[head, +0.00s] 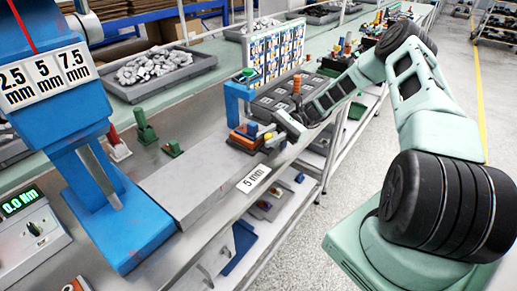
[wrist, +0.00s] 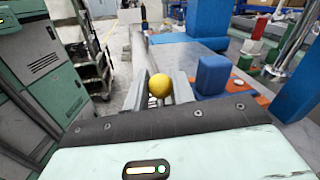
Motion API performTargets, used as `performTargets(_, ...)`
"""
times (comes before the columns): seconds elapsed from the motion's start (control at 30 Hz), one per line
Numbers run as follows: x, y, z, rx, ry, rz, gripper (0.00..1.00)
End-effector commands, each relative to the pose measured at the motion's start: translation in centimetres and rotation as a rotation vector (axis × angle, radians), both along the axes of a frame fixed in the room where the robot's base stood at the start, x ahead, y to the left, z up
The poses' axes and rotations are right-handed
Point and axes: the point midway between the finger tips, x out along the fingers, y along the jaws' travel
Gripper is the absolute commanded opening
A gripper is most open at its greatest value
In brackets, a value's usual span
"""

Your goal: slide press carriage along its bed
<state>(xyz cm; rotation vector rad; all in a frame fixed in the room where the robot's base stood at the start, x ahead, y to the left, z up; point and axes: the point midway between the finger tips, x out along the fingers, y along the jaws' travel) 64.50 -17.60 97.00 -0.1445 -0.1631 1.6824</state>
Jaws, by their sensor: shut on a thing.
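The press carriage (head: 245,136), an orange plate with a blue block on it, sits at the far end of the long grey bed (head: 185,185). In the wrist view the carriage's blue block (wrist: 212,75) stands just right of my fingers. My gripper (head: 273,138) is at the carriage's right side. In the wrist view its fingers are shut on a yellow ball knob (wrist: 160,86). The link between knob and carriage is hidden. A blue press (head: 55,75) stands at the near left end of the bed.
A "5 mm" label (head: 254,179) is on the bed's front side. A blue bracket (head: 238,98) stands behind the carriage. A torque readout (head: 30,215) shows 0.0 Nm at lower left. The bed's top between press and carriage is clear.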

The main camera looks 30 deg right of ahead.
Motion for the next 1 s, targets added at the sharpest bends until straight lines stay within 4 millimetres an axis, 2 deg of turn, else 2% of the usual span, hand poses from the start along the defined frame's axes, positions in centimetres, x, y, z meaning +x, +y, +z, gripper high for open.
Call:
performTargets(0.1,0.5,-1.6,-0.2,-0.002,-0.002,-0.001,0.0)
performTargets(0.3,1.0,-3.1,-0.1,-0.001,0.0,0.0,0.0)
performTargets(0.77,1.3,-3.9,0.0,-0.004,-0.001,-0.007,0.0)
performTargets(0.8,1.3,-3.9,0.0,-0.003,-0.001,-0.008,0.3)
performTargets(0.83,1.3,-3.9,0.0,-0.004,-0.003,-0.008,0.39)
performTargets(0.87,1.3,-3.9,0.0,-0.003,-0.002,-0.008,0.45)
performTargets(1.0,1.2,-3.7,0.0,-0.002,-0.001,-0.005,0.45)
